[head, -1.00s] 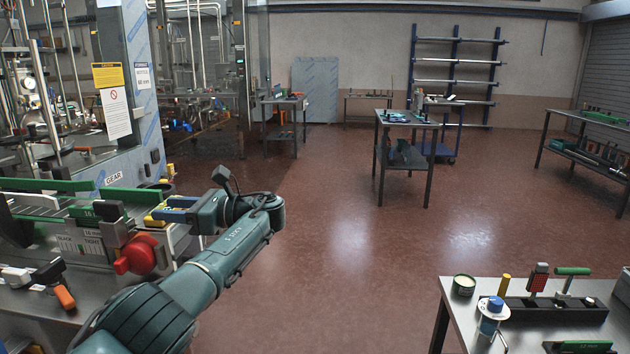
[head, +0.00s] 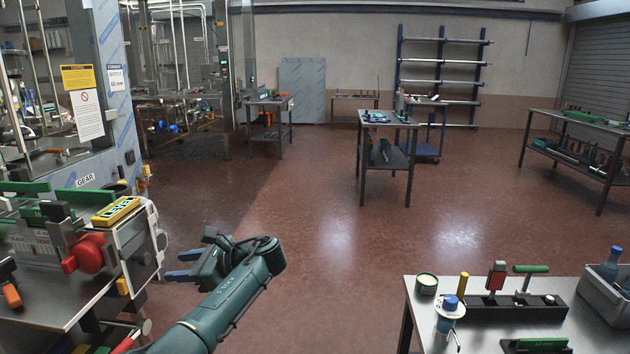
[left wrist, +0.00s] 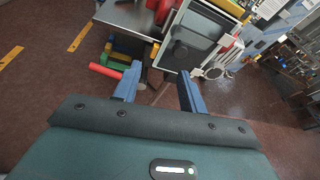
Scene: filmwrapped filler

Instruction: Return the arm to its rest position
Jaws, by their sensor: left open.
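My left arm comes up from the bottom of the head view. Its gripper (head: 182,265) is to the right of the machine bench, over the floor and clear of the bench. In the left wrist view, the two blue fingers of my left gripper (left wrist: 158,88) are spread apart with nothing between them. My right gripper is not in view.
The machine bench (head: 60,300) carries a red knob (head: 88,254) and a yellow level (head: 117,211). A table (head: 408,280) with a black tool block stands at front right. A grey bin (head: 607,292) is on it. The floor between is clear.

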